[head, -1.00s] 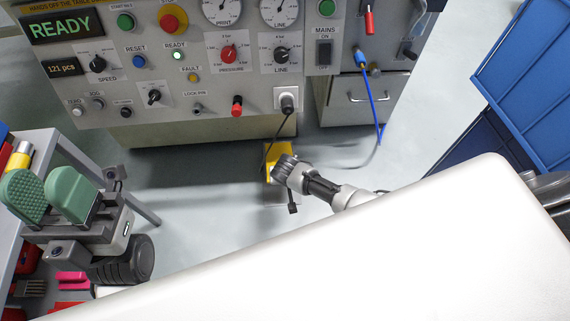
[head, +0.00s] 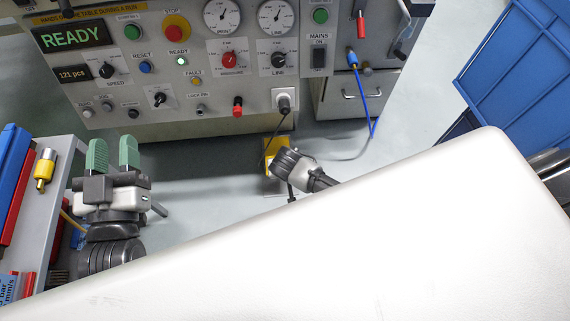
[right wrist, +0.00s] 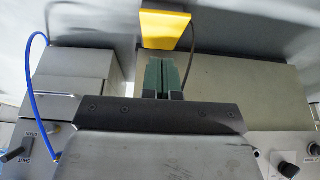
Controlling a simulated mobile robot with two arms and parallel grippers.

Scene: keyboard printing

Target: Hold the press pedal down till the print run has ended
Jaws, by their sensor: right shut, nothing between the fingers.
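The yellow press pedal (head: 271,145) is on the floor in front of the machine, partly hidden by my right arm in the head view. In the right wrist view the pedal (right wrist: 166,29) lies just beyond the tips of my right gripper (right wrist: 166,65). Its green fingers are together and empty, and a small gap shows between them and the pedal in the picture. I cannot tell the height of the tips above the pedal. The machine display (head: 72,37) reads READY. My left gripper (head: 113,152) is open and empty at the left, its green fingers apart.
The machine's panel (head: 215,110) of knobs and gauges stands behind the pedal. A black cable (head: 274,130) runs from the panel towards the pedal.

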